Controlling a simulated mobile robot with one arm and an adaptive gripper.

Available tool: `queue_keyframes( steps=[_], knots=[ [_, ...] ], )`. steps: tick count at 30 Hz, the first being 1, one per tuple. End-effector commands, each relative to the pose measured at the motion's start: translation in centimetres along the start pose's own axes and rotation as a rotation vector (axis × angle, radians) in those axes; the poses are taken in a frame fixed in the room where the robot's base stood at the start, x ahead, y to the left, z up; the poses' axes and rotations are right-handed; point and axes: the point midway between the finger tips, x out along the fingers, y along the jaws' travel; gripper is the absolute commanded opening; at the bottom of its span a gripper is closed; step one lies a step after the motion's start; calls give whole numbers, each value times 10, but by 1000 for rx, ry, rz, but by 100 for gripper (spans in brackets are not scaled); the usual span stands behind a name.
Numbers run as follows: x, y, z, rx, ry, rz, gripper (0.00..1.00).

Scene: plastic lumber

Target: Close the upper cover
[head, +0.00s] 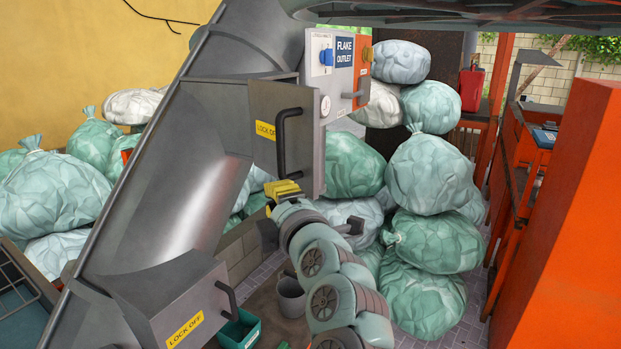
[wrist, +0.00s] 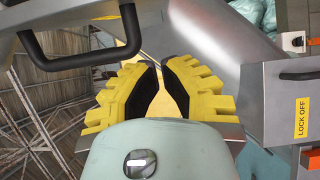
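The upper cover (head: 262,108) is a dark grey panel with a yellow LOCK OFF label, standing swung out from the grey chute (head: 190,190). Its black bar handle (head: 281,140) is upright in the head view. The handle also shows at upper left in the wrist view (wrist: 80,58). My gripper (head: 283,190) is just below the handle, near the cover's bottom edge. In the wrist view, its yellow fingers (wrist: 161,66) have black pads with a narrow gap between them. The handle is outside the gap, and I see nothing held.
The lower cover (head: 165,290), with its own handle and LOCK OFF label, is at lower left. The flake outlet panel (head: 340,75) stands right of the upper cover. Bags (head: 430,175) are stacked behind. A grey bucket (head: 291,298) and a green bin (head: 240,330) sit below.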

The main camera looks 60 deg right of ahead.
Motion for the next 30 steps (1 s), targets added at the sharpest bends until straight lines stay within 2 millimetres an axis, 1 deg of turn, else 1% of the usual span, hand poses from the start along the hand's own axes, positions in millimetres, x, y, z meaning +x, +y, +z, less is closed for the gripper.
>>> queue_keyframes(
  steps=[1,7,10,15,30],
  knots=[
    [-1,4,10,3,-13,5,0],
    [3,4,28,3,-12,4,0],
    [4,2,34,1,-10,2,0],
    [6,1,38,1,-8,3,0],
    [6,-1,40,1,-4,2,0]
  ],
)
